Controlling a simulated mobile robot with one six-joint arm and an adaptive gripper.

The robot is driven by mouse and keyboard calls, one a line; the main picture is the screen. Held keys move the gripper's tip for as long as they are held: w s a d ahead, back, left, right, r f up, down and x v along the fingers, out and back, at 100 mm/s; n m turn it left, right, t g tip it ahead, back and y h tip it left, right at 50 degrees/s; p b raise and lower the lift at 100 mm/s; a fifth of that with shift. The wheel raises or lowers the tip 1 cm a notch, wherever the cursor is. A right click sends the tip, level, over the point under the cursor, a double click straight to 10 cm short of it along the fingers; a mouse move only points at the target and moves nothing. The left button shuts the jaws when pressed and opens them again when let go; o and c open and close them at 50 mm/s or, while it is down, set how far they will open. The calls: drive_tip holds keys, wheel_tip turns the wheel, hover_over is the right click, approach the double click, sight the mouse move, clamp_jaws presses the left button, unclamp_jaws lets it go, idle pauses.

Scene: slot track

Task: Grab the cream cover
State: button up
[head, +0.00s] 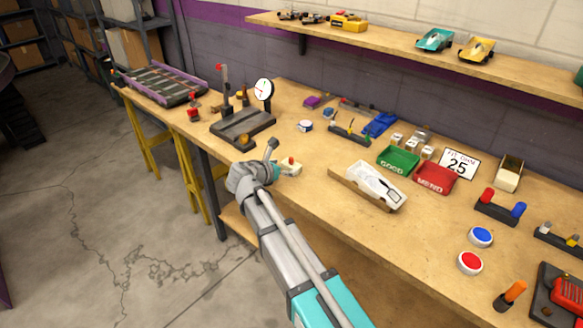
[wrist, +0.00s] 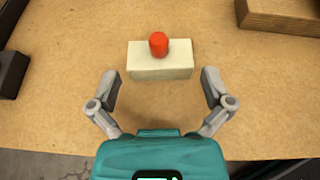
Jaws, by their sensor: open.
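A cream block-shaped piece with a red knob on top, which looks like the cream cover (wrist: 160,66), lies on the wooden bench top in the wrist view. In the head view the cream cover (head: 292,169) is near the bench's front edge, partly hidden by my wrist and gripper. My gripper (wrist: 160,87) is open and empty. Its two fingers are spread wider than the cover, on the near side of it, and do not touch it. What lies under the cover is hidden.
A dark fixture with a dial gauge (head: 263,90) stands behind to the left. A wooden tray with a white car body (head: 376,184) lies to the right; a wooden edge (wrist: 280,14) shows at top right in the wrist view. Bare bench surrounds the cover.

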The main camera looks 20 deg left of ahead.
sight(288, 166)
drive_tip(key=shift+b+x, duration=0.4)
drive_tip(key=shift+x, duration=1.15)
drive_tip(key=c, duration=0.4)
